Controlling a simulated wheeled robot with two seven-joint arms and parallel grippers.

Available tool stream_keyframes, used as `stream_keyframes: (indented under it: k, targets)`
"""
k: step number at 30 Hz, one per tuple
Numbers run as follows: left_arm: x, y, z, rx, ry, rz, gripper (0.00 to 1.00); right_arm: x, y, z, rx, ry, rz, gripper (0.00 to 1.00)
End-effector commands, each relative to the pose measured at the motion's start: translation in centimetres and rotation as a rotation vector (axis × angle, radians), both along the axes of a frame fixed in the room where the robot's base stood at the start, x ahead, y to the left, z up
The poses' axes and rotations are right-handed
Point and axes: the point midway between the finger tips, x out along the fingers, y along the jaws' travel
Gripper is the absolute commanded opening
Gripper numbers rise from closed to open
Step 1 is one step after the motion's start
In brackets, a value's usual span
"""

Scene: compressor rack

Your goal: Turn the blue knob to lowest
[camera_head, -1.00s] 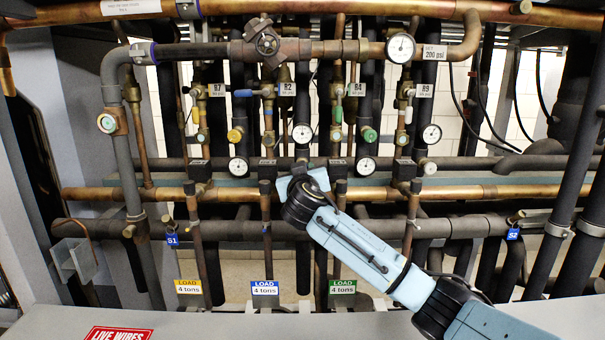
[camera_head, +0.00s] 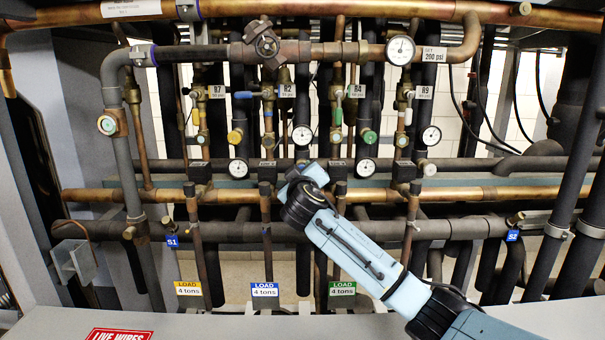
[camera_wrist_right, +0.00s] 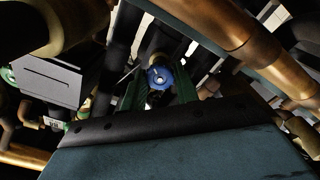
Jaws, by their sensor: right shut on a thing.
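The blue knob (camera_wrist_right: 160,77) shows in the right wrist view, a round blue cap with a pale centre, at the far end of my right gripper (camera_wrist_right: 159,88). The green fingers stand on either side of it and are shut on it. In the head view my right gripper (camera_head: 306,174) is up against the pipes just below a round gauge (camera_head: 302,135), tilted, and it hides the knob. The knob's setting cannot be read. My left gripper is in neither view.
A yellow knob (camera_head: 235,136) and a green knob (camera_head: 369,137) sit on neighbouring lines. Copper pipe (camera_head: 470,193) and dark upright pipes crowd close around the gripper. A grey ledge (camera_head: 220,325) runs along the front.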

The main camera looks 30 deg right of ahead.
Motion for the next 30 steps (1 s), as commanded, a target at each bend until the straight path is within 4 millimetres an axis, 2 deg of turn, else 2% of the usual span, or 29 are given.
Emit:
stream_keyframes:
  k: [7,8,13,23,30]
  targets:
    - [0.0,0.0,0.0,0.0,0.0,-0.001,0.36,0.0,0.0,-0.1,0.001,0.001,-0.001,0.07]
    - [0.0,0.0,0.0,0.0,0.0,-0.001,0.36,0.0,0.0,-0.1,0.001,0.001,-0.001,0.32]
    - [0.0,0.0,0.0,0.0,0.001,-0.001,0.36,0.0,0.0,-0.1,0.001,0.0,-0.001,0.52]
    - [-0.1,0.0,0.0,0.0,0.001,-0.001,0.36,-0.2,0.1,0.0,0.001,0.0,0.001,0.52]
    - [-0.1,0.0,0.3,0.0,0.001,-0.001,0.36,-2.5,1.6,0.0,0.002,-0.001,0.002,0.52]
